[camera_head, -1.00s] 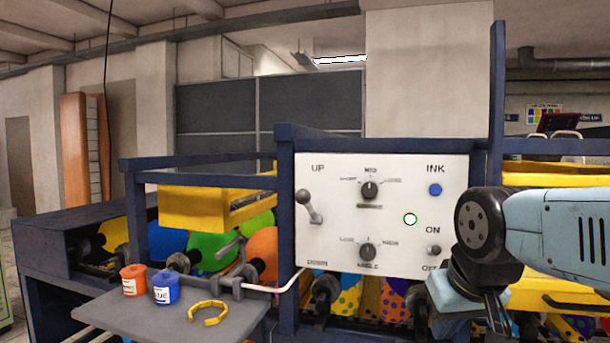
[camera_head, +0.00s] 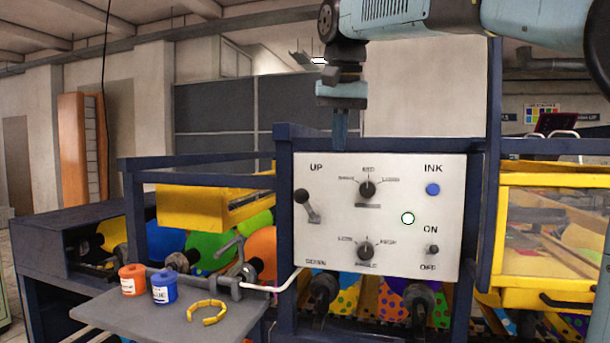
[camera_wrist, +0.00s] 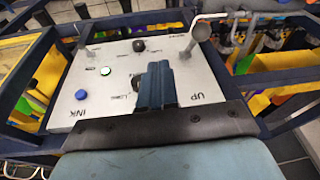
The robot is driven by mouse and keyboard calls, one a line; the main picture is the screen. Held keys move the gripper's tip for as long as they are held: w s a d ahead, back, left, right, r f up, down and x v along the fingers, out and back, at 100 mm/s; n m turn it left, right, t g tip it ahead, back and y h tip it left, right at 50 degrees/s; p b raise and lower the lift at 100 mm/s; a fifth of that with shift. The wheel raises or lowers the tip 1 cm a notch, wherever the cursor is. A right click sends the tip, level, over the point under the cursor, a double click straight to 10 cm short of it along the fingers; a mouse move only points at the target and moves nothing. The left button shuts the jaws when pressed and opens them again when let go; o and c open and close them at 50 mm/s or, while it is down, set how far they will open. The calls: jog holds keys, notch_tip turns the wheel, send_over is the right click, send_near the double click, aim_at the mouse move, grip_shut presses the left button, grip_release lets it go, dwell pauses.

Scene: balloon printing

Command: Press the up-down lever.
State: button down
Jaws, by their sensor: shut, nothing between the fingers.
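The up-down lever (camera_head: 306,203) is a grey stick with a dark ball knob on the left side of the white control panel (camera_head: 385,235). It sits between the UP and DOWN labels, with its knob end up and leaning left. My gripper (camera_head: 339,145) is shut and empty, pointing down just above the panel's top edge, higher than the lever and right of it. In the wrist view the shut fingers (camera_wrist: 154,68) reach over the panel near the UP label, and the lever (camera_wrist: 199,36) shows beyond them to the right.
The panel also bears a blue INK button (camera_head: 433,189), an ON/OFF switch (camera_head: 433,250), two dials and a lit green-ringed light (camera_head: 408,218).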

jog(key=w+a+r+m, duration=0.1)
jog(key=w+a+r, duration=0.3)
jog(key=a+r, duration=0.1)
jog(key=shift+a+r+g, duration=0.3)
jog(key=shift+a+g, duration=0.1)
jog(key=shift+a, duration=0.1)
jog(key=shift+w, duration=0.1)
jog(key=f, duration=0.4)
jog(key=w+f, duration=0.1)
jog(key=f, duration=0.7)
jog(key=shift+w+a+f, duration=0.15)
jog(key=shift+a+f, duration=0.05)
jog(key=shift+a, duration=0.05)
jog(key=shift+a+f, duration=0.15)
jog(key=shift+f, duration=0.5)
